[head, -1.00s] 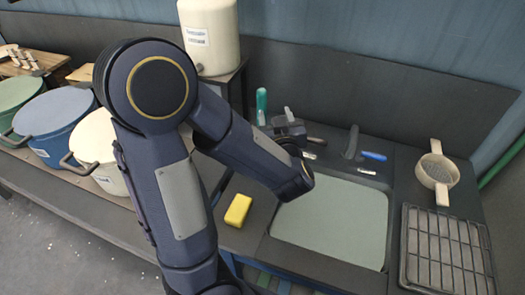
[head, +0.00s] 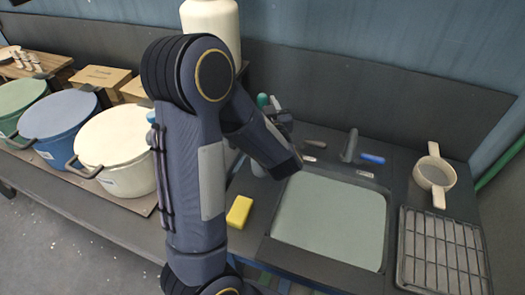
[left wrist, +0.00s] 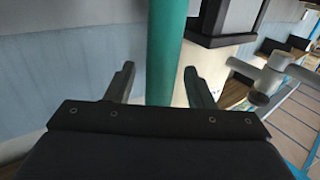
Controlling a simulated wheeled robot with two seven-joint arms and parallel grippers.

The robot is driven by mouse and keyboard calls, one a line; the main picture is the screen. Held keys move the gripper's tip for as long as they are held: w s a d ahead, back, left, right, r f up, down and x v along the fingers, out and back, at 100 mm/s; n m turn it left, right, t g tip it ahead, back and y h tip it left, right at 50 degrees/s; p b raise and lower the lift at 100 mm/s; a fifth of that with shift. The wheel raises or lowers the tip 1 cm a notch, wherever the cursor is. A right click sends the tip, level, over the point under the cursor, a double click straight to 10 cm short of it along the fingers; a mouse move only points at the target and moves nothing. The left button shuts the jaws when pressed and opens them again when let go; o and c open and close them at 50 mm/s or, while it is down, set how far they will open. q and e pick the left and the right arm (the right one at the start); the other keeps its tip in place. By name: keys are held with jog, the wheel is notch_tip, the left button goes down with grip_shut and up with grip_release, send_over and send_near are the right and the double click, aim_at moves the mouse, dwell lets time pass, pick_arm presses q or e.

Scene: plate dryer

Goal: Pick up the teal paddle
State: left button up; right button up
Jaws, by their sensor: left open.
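The teal paddle (head: 262,101) shows in the head view as a short upright teal end behind my left arm, beside the back wall. The rest of it is hidden by the arm. My left gripper (head: 274,107) is close beside this teal end, partly hidden by my wrist. In the left wrist view, the teal shaft (left wrist: 166,50) runs down between the two spread fingers of the left gripper (left wrist: 160,86). The gripper is open, with visible space beside the shaft; I cannot tell whether a finger touches it. My right gripper is not in view.
A sink (head: 330,220) lies right of my arm, with a yellow sponge (head: 239,211) at its left. A strainer (head: 434,174) and a wire rack (head: 441,252) are farther right. A cream pot (head: 112,150) and a blue pot (head: 57,115) stand left. A white container (head: 212,28) stands behind.

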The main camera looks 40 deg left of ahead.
pick_arm(q)
jog(key=c, duration=1)
